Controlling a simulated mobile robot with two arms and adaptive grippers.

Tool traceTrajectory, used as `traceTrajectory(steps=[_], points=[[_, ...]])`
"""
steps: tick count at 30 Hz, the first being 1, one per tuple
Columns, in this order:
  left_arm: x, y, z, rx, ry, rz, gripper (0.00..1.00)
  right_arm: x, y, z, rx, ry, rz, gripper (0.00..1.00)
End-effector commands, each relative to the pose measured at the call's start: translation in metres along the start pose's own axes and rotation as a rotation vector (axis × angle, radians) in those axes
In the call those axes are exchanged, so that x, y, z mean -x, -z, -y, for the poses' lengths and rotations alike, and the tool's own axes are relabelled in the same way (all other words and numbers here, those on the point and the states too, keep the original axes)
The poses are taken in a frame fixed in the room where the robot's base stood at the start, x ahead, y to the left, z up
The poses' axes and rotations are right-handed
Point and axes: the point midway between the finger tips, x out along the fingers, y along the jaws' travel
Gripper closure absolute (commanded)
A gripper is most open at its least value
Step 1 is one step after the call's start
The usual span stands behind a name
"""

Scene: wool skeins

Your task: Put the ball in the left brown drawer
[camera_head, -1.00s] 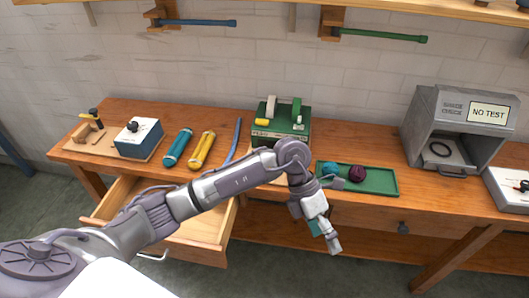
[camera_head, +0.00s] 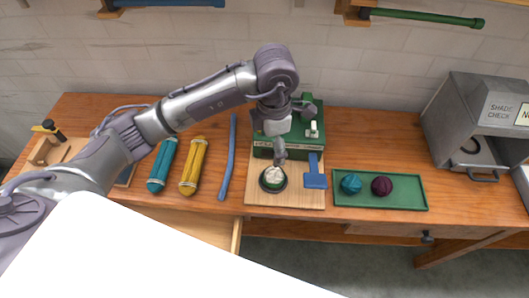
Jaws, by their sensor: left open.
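A pale ball (camera_head: 273,175) sits in a dark round holder on a light wooden board, in front of a green machine. My left gripper (camera_head: 279,158) is just above and behind this ball, pointing down; its fingers are small in view and whether they touch the ball cannot be told. A teal ball (camera_head: 351,184) and a dark purple ball (camera_head: 382,186) lie on a green tray (camera_head: 408,202) to the right. The left brown drawer (camera_head: 205,232) is pulled open below the table's front edge; my white body part hides much of it. My right gripper is not in view.
Teal (camera_head: 162,164) and yellow skeins (camera_head: 193,166) and a blue rod (camera_head: 228,160) lie left of the board. A blue paddle-like piece (camera_head: 315,172) stands right of the ball. A grey shade-check box (camera_head: 478,115) is at the right. A closed drawer has a dark knob (camera_head: 427,237).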

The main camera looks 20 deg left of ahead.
Motion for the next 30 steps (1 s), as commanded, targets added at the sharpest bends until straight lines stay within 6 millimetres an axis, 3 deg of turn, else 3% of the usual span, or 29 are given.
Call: traceTrajectory(steps=[5, 12, 15, 25, 30], points=[[-0.014, 0.0, 0.002, -0.001, 0.005, -0.004, 0.15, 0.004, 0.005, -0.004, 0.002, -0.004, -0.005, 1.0], [-0.061, 0.0, 0.002, 0.0, 0.005, -0.003, 0.15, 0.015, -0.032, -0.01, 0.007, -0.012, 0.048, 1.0], [-0.075, 0.0, 0.002, -0.001, 0.005, -0.002, 0.15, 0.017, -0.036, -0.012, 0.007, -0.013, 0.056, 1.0], [-0.104, -0.004, 0.003, 0.0, 0.007, -0.003, 0.15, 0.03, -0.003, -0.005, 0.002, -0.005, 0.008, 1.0], [-0.13, -0.006, 0.002, -0.001, 0.004, -0.001, 0.15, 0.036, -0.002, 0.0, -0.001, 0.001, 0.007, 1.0]])
